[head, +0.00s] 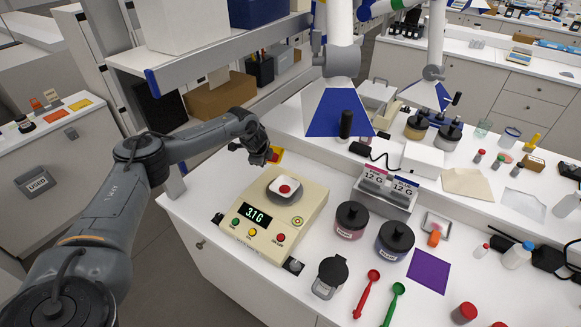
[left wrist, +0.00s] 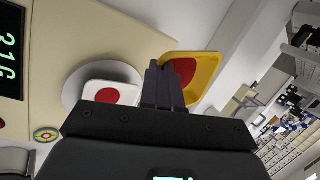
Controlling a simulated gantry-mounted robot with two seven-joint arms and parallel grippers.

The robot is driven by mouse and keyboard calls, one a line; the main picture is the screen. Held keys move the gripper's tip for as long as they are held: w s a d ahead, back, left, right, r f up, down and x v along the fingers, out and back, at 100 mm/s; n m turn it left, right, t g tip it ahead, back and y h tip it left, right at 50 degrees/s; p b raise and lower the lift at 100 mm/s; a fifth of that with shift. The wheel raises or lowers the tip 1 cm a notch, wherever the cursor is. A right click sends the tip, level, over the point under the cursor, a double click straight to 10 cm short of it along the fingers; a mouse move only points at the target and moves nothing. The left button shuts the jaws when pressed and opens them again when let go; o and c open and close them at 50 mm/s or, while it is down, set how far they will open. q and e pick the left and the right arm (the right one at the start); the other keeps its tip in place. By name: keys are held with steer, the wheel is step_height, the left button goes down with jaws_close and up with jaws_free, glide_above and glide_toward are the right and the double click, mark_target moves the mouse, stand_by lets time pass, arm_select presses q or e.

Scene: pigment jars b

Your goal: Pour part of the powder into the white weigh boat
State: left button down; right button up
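My left gripper (head: 265,156) is shut on the near rim of a yellow boat (head: 278,152) just behind the scale. In the left wrist view, the fingers (left wrist: 164,84) pinch this yellow boat (left wrist: 208,68), and red powder (left wrist: 184,72) lies in it against the gripped side. The white weigh boat (head: 285,181) sits on the round pan of the scale (head: 264,240) and holds a small red heap (head: 285,189). The white boat also shows in the left wrist view (left wrist: 126,92), beside the fingers. The scale reads 3.1 G. My right gripper is not in view.
Red (head: 367,293) and green (head: 393,302) spoons lie in front.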

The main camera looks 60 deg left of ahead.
arm_select(q)
steer(key=shift+s+a+r, duration=0.1)
steer(key=shift+s+a, duration=0.1)
steer(key=shift+a, duration=0.75)
steer(key=shift+d+f, duration=0.1)
steer(key=shift+f, duration=0.1)
